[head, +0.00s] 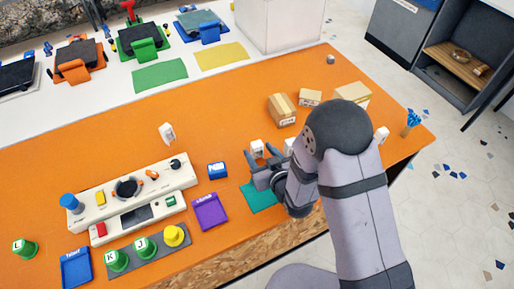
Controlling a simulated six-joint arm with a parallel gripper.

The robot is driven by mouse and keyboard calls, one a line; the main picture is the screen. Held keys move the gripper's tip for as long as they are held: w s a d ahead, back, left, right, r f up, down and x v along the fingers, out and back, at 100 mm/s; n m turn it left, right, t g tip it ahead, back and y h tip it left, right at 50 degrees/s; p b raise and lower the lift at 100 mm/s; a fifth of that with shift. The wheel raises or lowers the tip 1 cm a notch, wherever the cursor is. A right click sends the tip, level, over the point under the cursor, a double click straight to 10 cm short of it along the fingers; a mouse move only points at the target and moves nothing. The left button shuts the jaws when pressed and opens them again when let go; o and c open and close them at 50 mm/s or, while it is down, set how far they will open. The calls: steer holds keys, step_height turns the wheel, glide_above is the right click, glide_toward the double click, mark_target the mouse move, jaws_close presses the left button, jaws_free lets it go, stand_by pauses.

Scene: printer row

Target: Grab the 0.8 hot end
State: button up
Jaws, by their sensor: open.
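I cannot pick out the 0.8 hot end for certain, as no such marking is readable. Several small white pieces stand on the orange table: one (167,132) alone left of centre, one (257,147) just beyond my fingertips, one (288,146) partly hidden behind my arm, and one (382,134) at the right. My gripper (261,157) is open, low near the table's front edge, with its fingers pointing towards the white piece beyond them. I cannot tell whether they touch it. Nothing shows held in it.
A teal mat (258,198) lies beneath my gripper, partly hidden. Left are a purple pad (209,211), a blue block (217,170) and a control panel (93,212). Cardboard boxes (282,109) stand behind. The orange table (220,120) is clear towards the back centre.

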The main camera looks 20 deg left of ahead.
mark_target(259, 156)
steer(key=shift+w+a+f, duration=0.1)
steer(key=shift+w+a, duration=0.05)
steer(key=c, duration=1.2)
steer(key=shift+o, duration=0.2)
step_height(259, 156, up, 10)
steer(key=shift+b, duration=0.3)
